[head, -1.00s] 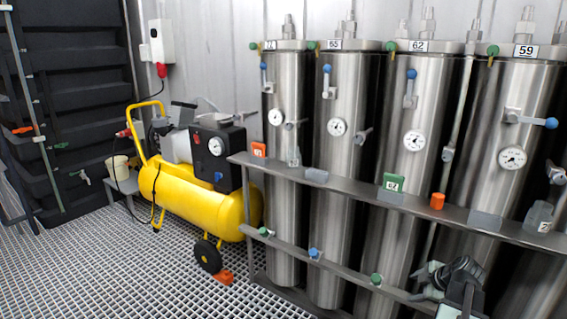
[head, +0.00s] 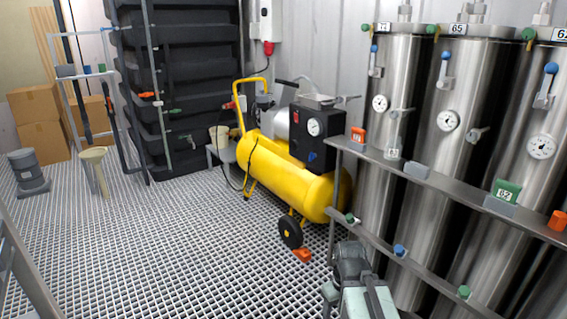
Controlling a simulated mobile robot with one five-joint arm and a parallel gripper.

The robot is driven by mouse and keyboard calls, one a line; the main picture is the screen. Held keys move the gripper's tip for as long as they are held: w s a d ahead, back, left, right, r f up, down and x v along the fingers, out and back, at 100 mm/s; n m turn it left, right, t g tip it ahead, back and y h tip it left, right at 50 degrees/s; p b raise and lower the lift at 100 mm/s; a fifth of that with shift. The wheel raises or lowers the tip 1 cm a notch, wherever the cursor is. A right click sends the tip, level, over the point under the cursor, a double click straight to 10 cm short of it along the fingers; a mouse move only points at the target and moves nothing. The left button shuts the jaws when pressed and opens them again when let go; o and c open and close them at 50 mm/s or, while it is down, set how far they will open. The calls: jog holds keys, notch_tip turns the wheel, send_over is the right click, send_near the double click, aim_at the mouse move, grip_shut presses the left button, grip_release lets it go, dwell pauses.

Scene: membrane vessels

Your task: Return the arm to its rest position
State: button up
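My arm (head: 358,285) shows at the bottom of the head view, right of centre, in front of the lower rail of the vessel rack. It looks folded and compact, a grey-green link with dark joints. I cannot make out the fingertips of my gripper, so I cannot tell whether it is open or shut. No held object shows.
Steel membrane vessels (head: 393,150) with gauges and valves stand behind a shelf rail (head: 450,180) on the right. A yellow compressor (head: 285,178) stands in the middle. Black tanks (head: 185,90), boxes (head: 42,140) and a grey canister (head: 27,172) are farther left. The grating floor (head: 150,250) is open at left.

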notch_tip(320, 180, up, 38)
jog(key=m+p, duration=0.4)
jog(key=p, duration=3.3)
jog(key=shift+s+d+f+p, duration=0.15)
jog(key=shift+s+d+p, duration=0.1)
jog(key=shift+s+p, duration=0.15)
jog(key=shift+f, duration=0.1)
jog(key=shift+d, duration=0.1)
